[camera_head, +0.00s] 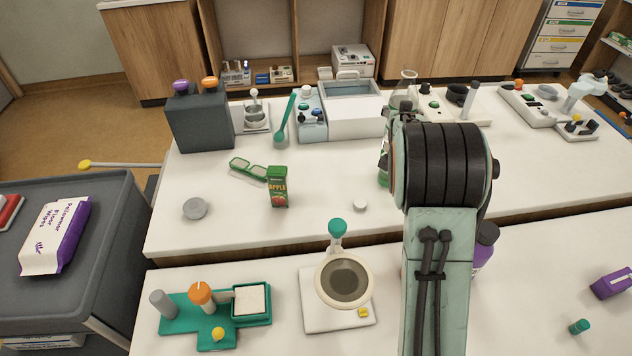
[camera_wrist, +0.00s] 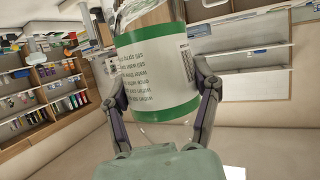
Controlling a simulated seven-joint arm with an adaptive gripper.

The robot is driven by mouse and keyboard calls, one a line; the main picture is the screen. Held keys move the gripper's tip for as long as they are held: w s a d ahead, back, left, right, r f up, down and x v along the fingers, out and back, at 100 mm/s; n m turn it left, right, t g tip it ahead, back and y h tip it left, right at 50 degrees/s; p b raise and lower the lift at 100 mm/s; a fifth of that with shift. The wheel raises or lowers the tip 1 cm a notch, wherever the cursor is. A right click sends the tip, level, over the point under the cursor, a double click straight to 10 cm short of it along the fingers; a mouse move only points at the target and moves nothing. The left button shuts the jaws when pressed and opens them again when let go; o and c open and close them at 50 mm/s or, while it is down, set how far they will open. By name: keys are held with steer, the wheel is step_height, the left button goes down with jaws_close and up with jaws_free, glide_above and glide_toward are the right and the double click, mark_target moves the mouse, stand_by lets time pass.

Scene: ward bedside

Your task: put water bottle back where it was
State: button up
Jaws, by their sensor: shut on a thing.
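In the wrist view, my gripper (camera_wrist: 160,105) is shut on a clear container with a white printed label and green bands, which I take to be the water bottle (camera_wrist: 155,72). The two fingers press on opposite sides of it. Its top runs out of the picture. In the head view, my arm hides the gripper and most of the bottle. Only a narrow strip of the bottle, clear with green, shows at the arm's left edge (camera_head: 383,179), over the white table. I cannot tell whether its base touches the table.
A glass flask (camera_head: 405,83) stands behind my arm.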

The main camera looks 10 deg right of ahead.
steer(key=w+a+n+y, duration=0.2)
steer(key=a+n+y, duration=0.2)
steer(key=a, duration=0.5)
steer(key=w+a+n+y, duration=0.3)
steer(key=a+y, duration=0.1)
steer(key=a, duration=0.5)
step_height(320, 180, down, 14)
steer(key=shift+s+t, duration=0.15)
steer(key=shift+t, duration=0.15)
steer(key=shift+d+f, duration=0.1)
steer(key=shift+f, duration=0.05)
steer(key=o, duration=1.2)
steer(key=shift+f, duration=0.1)
steer(key=shift+o, duration=0.2)
steer(key=v, duration=1.2)
